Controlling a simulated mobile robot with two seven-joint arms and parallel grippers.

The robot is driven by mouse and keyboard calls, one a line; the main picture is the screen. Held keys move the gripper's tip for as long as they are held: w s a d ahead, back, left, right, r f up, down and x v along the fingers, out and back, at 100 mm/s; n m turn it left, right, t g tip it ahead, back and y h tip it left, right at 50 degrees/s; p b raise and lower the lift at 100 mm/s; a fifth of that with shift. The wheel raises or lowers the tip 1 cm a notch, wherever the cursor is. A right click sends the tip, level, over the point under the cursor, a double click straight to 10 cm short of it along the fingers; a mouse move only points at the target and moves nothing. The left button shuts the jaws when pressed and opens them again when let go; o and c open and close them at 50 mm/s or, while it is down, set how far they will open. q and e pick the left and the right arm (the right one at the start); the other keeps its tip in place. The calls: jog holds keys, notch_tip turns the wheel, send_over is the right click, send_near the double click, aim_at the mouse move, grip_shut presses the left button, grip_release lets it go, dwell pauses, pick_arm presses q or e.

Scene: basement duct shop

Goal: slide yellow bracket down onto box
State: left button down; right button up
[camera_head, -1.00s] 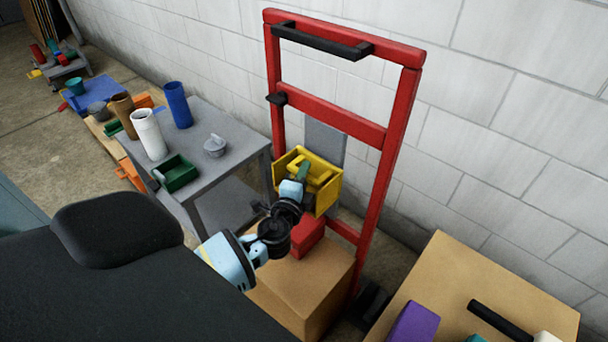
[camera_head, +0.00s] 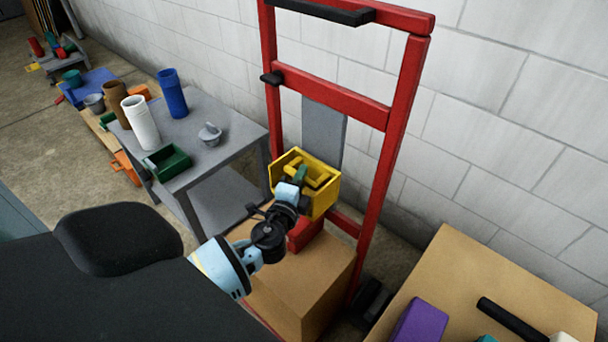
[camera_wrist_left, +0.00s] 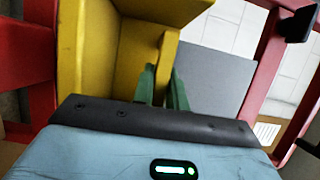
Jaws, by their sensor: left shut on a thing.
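The yellow bracket (camera_head: 322,203), an open-sided tray shape with a bar inside, sits against the red upright frame, in front of a grey plate (camera_head: 323,132). My left gripper (camera_head: 300,174) is shut on the bracket's inner bar. The wrist view shows its green fingers (camera_wrist_left: 162,88) on either side of the yellow bar (camera_wrist_left: 167,60). The cardboard box (camera_head: 310,285) stands below, at the frame's foot. A red block (camera_head: 303,234) is on or just above the box top, partly hidden by my arm and the bracket. My right gripper is out of view.
The red frame (camera_head: 395,150) stands by the block wall. A grey table (camera_head: 235,125) at left holds a green bin (camera_head: 168,163), cups and a grey lidded item. A cardboard surface (camera_head: 440,275) at lower right holds a purple block (camera_head: 420,322) and a black-handled tool.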

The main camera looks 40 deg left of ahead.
pick_arm(q)
notch_tip(320, 180, down, 6)
jog(key=b, duration=0.6)
jog(key=shift+f, duration=0.25)
jog(key=shift+f+b, duration=0.6)
jog(key=shift+s+f, duration=0.1)
jog(key=shift+f, duration=0.05)
jog(key=c, duration=1.4)
grip_release()
jog(key=shift+f, duration=0.1)
